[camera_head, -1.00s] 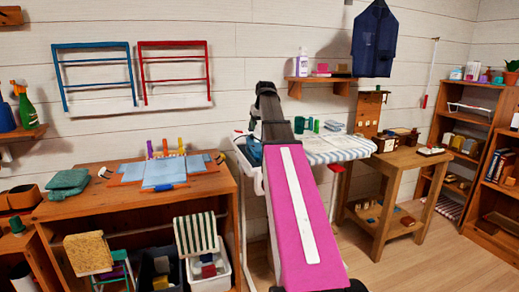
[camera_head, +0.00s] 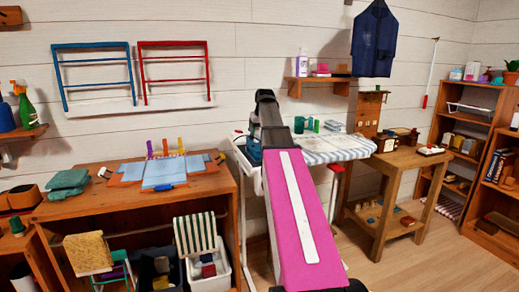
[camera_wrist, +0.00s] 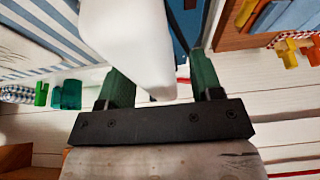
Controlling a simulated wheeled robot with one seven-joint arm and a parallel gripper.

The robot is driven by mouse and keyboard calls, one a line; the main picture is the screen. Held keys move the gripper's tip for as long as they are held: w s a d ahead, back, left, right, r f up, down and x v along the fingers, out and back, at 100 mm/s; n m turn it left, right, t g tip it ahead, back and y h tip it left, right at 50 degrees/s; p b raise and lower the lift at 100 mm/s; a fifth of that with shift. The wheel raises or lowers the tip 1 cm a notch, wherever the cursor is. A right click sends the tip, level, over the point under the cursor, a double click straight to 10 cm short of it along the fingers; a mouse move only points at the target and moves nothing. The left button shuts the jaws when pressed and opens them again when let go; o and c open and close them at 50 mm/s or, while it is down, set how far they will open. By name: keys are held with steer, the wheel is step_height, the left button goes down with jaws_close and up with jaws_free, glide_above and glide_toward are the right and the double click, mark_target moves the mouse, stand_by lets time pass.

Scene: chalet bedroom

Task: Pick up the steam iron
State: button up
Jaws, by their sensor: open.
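The ironing board (camera_head: 335,148) has a blue-and-white striped cover and stands behind my arm. A blue-teal object (camera_head: 252,152), which looks like part of the steam iron, shows at its left end, mostly hidden by my arm. In the wrist view a large smooth white body (camera_wrist: 130,45), probably the iron, fills the space in front of my gripper (camera_wrist: 165,85). It overlaps the area between the two dark green fingers, close to the left one. Whether it touches them I cannot tell. The fingers are apart. In the head view my arm hides the fingers.
Green items (camera_head: 307,125) stand on the board right of my arm, beside folded cloth. A wooden table (camera_head: 80,208) with blue cloths is at left, a small wooden table (camera_head: 408,160) at right. A wall shelf (camera_head: 318,80) is above the board. Open floor lies at front right.

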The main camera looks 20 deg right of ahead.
jaws_close()
stand_by(1.5)
